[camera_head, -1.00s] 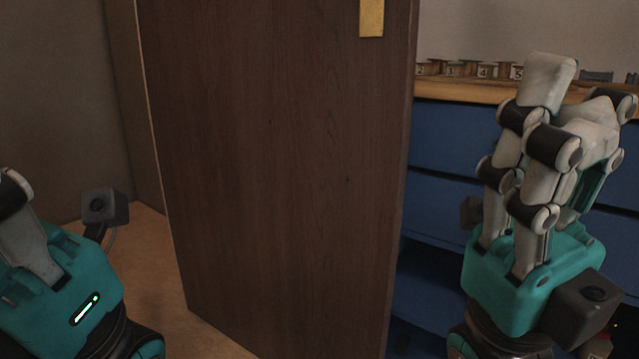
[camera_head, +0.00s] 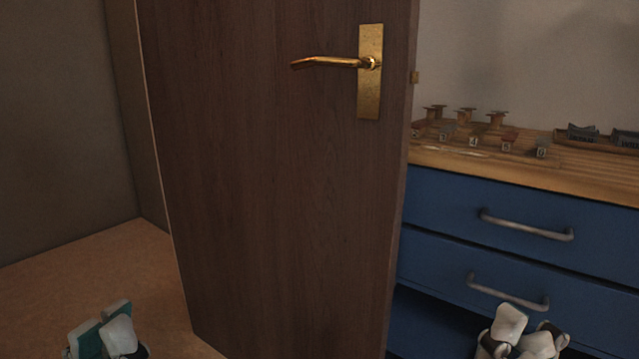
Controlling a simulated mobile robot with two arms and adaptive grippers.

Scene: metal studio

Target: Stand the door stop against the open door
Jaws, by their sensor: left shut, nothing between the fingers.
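The brown wooden door (camera_head: 260,190) stands ajar in the middle of the head view, with a brass lever handle (camera_head: 330,62) on its right side. Its bottom right corner is cut off by the picture's edge. I see no door stop in this view. My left gripper (camera_head: 108,332) shows at the bottom left, in front of the floor and left of the door; it is shut and empty. My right gripper (camera_head: 520,335) shows at the bottom right, in front of the drawers. Only its upper fingers show, so its opening is unclear.
A blue drawer cabinet (camera_head: 440,205) with a wooden top (camera_head: 590,185) stands right of the door. Numbered stands (camera_head: 472,143) and small trays (camera_head: 590,136) are on it. Bare tan floor (camera_head: 80,275) lies left of the door, up to grey walls (camera_head: 60,120).

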